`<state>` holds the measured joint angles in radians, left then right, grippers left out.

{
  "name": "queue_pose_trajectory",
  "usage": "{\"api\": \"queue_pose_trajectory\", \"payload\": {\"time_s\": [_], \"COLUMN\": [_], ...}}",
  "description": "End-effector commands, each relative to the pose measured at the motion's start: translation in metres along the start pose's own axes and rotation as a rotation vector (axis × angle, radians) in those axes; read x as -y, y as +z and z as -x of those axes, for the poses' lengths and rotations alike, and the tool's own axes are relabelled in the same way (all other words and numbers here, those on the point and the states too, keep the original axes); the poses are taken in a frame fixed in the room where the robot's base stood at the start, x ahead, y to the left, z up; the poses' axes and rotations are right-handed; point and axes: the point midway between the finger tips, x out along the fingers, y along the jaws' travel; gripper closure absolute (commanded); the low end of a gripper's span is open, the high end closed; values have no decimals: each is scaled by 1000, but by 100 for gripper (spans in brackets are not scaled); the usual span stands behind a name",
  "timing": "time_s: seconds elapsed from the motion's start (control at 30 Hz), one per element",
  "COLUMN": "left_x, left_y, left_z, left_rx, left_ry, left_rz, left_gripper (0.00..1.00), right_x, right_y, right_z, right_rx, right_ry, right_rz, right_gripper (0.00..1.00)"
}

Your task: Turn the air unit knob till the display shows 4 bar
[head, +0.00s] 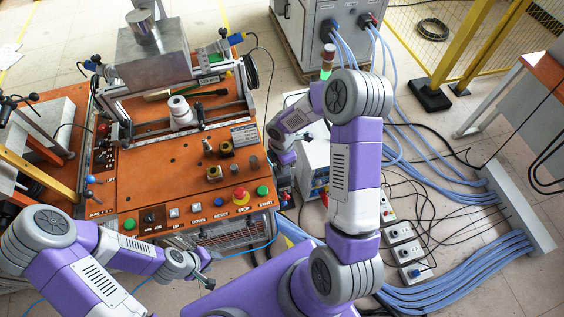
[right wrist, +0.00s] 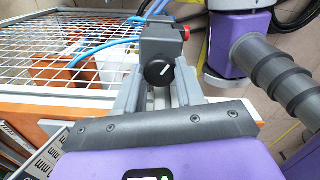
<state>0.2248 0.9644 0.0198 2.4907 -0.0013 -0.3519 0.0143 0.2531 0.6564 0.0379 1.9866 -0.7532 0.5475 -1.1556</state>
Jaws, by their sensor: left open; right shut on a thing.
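The air unit (right wrist: 160,40) is a grey block at the top centre of the right wrist view. Its round black knob (right wrist: 158,73) faces me and carries a white pointer mark, tilted up to the right. My right gripper (right wrist: 158,84) has one finger on each side of the knob and is shut on it. In the head view the right arm reaches down beside the orange machine's right side, and the air unit is hard to make out there. I cannot read a pressure display in either view. My left gripper (head: 206,270) is open and empty in front of the machine.
The orange machine table (head: 150,185) has a front row of buttons, including a red emergency stop (head: 240,195). In the right wrist view a wire mesh panel (right wrist: 60,50) and blue air hoses (right wrist: 100,47) lie left of the unit. Blue cables (head: 440,270) cover floor at right.

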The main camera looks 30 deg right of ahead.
Motion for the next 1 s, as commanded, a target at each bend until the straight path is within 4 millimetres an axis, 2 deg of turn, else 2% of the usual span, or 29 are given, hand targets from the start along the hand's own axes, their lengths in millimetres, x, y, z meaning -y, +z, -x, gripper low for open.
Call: {"api": "queue_pose_trajectory", "payload": {"time_s": [0.3, 0.33, 0.4, 0.73, 1.0], "left_x": [0, 0, 0, 0, -3], "left_y": [0, 0, 0, 0, 0], "left_z": [0, 0, 0, 1, 8], "left_rx": [0, 0, 0, 0, 0], "left_ry": [0, 0, 0, 0, 0], "left_rz": [0, 0, 0, 0, 0], "left_gripper": [57, 57, 57, 57, 57], "right_x": [-2, -2, -2, -1, -1], "right_y": [1, 1, 1, 1, 1], "right_z": [1, 2, 1, 5, 49], "right_rx": [2, 2, 2, 1, 1], "right_ry": [5, 6, 5, 4, 7], "right_rz": [0, 0, 0, -1, -1], "right_gripper": [93, 59, 52, 52, 52]}}
